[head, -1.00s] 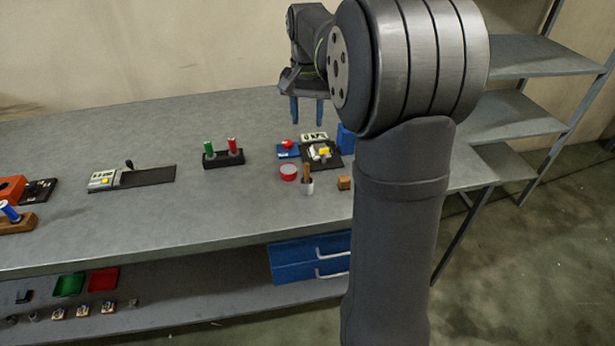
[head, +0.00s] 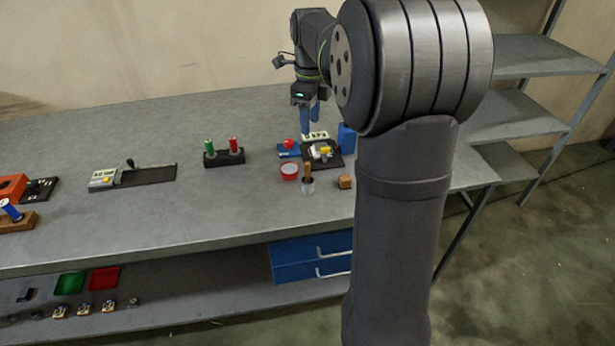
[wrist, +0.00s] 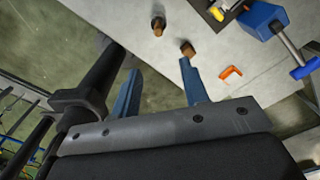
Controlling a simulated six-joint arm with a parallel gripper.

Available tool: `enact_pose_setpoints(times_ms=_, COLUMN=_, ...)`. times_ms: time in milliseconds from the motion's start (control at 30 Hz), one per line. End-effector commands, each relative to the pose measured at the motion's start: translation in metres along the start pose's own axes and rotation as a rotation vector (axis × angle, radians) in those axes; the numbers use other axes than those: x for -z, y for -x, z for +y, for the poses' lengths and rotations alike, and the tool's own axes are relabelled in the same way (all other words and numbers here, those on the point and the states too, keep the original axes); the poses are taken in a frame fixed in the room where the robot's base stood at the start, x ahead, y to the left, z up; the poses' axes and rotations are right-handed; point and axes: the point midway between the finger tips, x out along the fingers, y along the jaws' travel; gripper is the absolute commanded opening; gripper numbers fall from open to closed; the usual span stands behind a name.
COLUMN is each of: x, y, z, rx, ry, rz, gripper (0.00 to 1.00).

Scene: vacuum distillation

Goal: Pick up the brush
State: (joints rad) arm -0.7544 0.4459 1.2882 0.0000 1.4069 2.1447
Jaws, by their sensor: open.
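A wooden handle (head: 307,170), which looks like the brush, stands upright in a small pale cup (head: 308,187) near the front right of the bench in the head view; its bristles are hidden. In the wrist view the handle (wrist: 158,22) shows near the top, beyond the fingertips. My gripper (head: 309,120) has blue fingers pointing down, above and behind the handle in the head view. In the wrist view the gripper (wrist: 160,68) is open, with nothing between its fingers.
A wooden block (head: 345,182) stands right of the cup, and a round red container (head: 289,171) stands left of it. A dark tray (head: 322,155) with small parts and a blue box (head: 346,138) are behind. The bench front (head: 240,200) is clear.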

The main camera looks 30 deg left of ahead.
Motion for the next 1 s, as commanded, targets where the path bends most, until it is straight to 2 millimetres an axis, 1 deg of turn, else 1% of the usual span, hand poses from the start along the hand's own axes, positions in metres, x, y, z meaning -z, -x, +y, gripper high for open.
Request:
enact_pose_setpoints(times_ms=67, x=0.000, y=-0.004, z=0.000, rx=-0.001, ry=-0.021, rz=0.001, gripper=0.41)
enact_pose_setpoints(times_ms=167, x=0.000, y=-0.017, z=0.001, rx=-0.003, ry=-0.028, rz=0.002, gripper=0.41)
enact_pose_setpoints(times_ms=500, x=0.000, y=-0.090, z=0.001, rx=-0.004, ry=-0.025, rz=0.003, gripper=0.41)
enact_pose_setpoints(times_ms=600, x=0.000, y=-0.107, z=0.001, rx=-0.004, ry=-0.024, rz=0.003, gripper=0.41)
enact_pose_setpoints(times_ms=700, x=0.000, y=-0.117, z=0.001, rx=-0.002, ry=-0.024, rz=0.001, gripper=0.41)
enact_pose_setpoints(times_ms=867, x=-0.001, y=-0.126, z=0.001, rx=-0.001, ry=-0.024, rz=0.001, gripper=0.41)
enact_pose_setpoints(times_ms=1000, x=-0.004, y=-0.146, z=0.002, rx=-0.003, ry=-0.023, rz=0.002, gripper=0.41)
